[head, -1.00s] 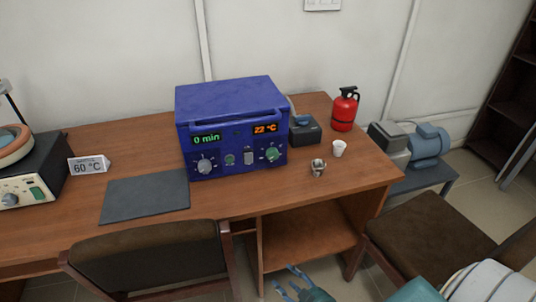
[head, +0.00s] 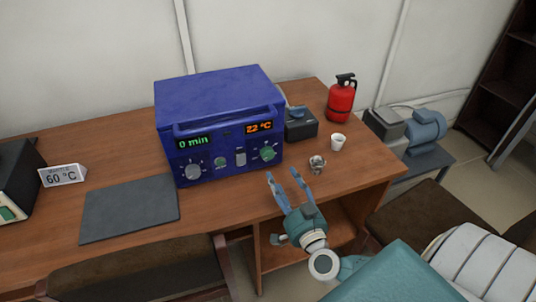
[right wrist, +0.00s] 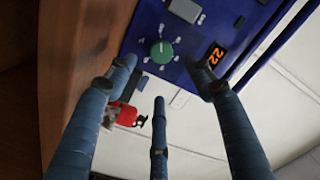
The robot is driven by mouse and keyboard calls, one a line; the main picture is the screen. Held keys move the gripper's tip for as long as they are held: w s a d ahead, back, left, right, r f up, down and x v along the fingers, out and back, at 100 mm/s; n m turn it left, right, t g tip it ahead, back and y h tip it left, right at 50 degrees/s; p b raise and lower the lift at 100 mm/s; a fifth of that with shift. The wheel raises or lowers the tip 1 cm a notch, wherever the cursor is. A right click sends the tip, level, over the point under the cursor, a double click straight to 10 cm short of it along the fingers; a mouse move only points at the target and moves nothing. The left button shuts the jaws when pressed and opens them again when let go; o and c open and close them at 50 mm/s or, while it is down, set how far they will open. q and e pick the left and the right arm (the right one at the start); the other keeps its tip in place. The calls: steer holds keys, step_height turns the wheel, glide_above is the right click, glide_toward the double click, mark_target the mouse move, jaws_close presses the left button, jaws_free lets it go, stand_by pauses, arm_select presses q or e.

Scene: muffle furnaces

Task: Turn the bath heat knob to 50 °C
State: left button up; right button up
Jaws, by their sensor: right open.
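The blue furnace (head: 215,95) shows 0 min and 22 °C, with a grey left knob (head: 193,171) and a green right knob (head: 268,152). My right gripper (head: 282,175) is open and empty, in front of the furnace's right side at the desk edge. In the right wrist view the green knob (right wrist: 161,51) lies beyond the spread fingers (right wrist: 160,80), apart from them. My left gripper is out of view.
A dark mat (head: 130,208) lies left of the furnace on the wooden desk (head: 225,208). A small metal cup (head: 317,164), a white cup (head: 338,142) and a red extinguisher (head: 341,100) stand to the right. Chairs (head: 140,270) are in front.

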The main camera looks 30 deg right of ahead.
mark_target(269, 155)
steer(key=x, duration=0.5)
steer(key=shift+w+r, duration=0.3)
steer(key=x, duration=0.2)
steer(key=shift+w+d+f, duration=0.1)
steer(key=shift+w+f, duration=0.05)
steer(key=shift+w, duration=0.45)
steer(key=shift+w+d, duration=0.15)
steer(key=shift+w, duration=0.15)
steer(key=c, duration=1)
steer(key=shift+c, duration=0.8)
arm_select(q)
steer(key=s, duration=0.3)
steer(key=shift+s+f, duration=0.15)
